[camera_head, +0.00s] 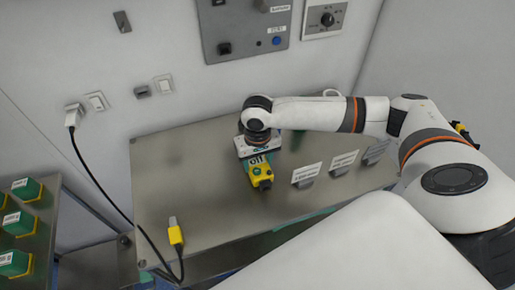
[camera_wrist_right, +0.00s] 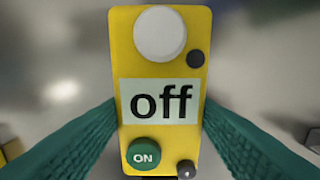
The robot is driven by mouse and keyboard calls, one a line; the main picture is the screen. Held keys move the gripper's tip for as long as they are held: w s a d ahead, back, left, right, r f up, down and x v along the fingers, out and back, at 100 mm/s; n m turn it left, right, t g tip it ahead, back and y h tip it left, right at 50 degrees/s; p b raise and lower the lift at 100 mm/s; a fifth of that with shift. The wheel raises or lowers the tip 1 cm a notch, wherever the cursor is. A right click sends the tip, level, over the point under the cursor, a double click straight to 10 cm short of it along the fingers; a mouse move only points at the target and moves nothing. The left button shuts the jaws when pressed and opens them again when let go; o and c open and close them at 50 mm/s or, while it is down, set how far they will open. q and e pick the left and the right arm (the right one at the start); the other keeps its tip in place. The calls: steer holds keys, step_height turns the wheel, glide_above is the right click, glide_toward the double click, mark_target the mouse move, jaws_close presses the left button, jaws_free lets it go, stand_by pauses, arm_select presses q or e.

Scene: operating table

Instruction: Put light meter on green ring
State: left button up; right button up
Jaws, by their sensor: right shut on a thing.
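The light meter (camera_wrist_right: 160,65) is a yellow box with a white dome, a display reading "off", a green ON button and two small dark knobs. In the head view, the light meter (camera_head: 262,182) is over the middle of the metal table (camera_head: 200,190). My right gripper (camera_head: 257,152) is shut on it, with a teal finger on each side in the wrist view. I cannot tell whether the meter touches the table. My left gripper is not in view.
Several small white signs (camera_head: 307,173) stand on the table to the right of the meter. A yellow plug (camera_head: 175,232) on a black cable lies at the table's front left. A rack (camera_head: 42,240) with green-and-yellow boxes stands at far left. The table's left part is mostly clear.

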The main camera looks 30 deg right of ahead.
steer(key=shift+f, duration=1.3)
steer(key=shift+f, duration=0.1)
steer(key=o, duration=1.2)
